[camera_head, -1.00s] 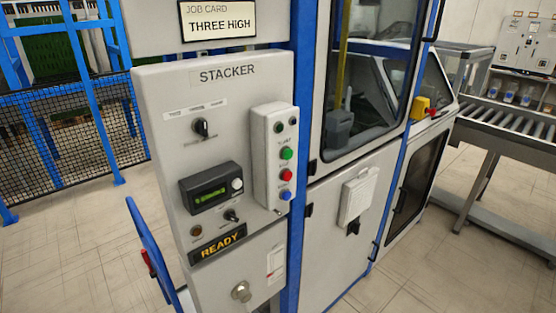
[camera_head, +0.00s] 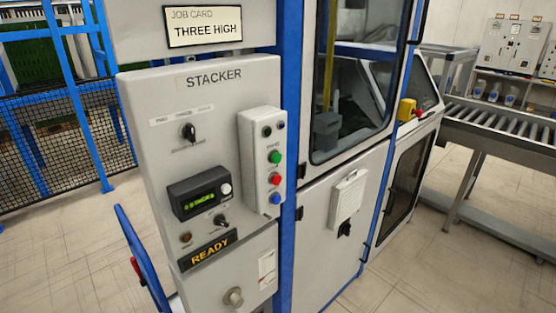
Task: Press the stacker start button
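The grey stacker panel (camera_head: 145,120) stands in the middle left, labelled STACKER. On its right side is a pale button box (camera_head: 252,160) with a green button (camera_head: 274,157), a red button (camera_head: 275,179) and a blue button (camera_head: 275,198), under two dark ones. The lettering beside the buttons is too small to read. A black selector knob (camera_head: 188,131), a small display (camera_head: 200,199) with green text and a lit READY sign (camera_head: 210,250) are on the panel. A job card (camera_head: 207,27) above reads THREE HIGH. Neither gripper is in view.
A glazed machine cabinet (camera_head: 330,225) stands to the right of the panel. A roller conveyor (camera_head: 500,120) is at the far right. Blue mesh fencing (camera_head: 55,140) is at the left. A blue handle-like frame (camera_head: 140,255) stands by the panel's lower left. The floor at the left is clear.

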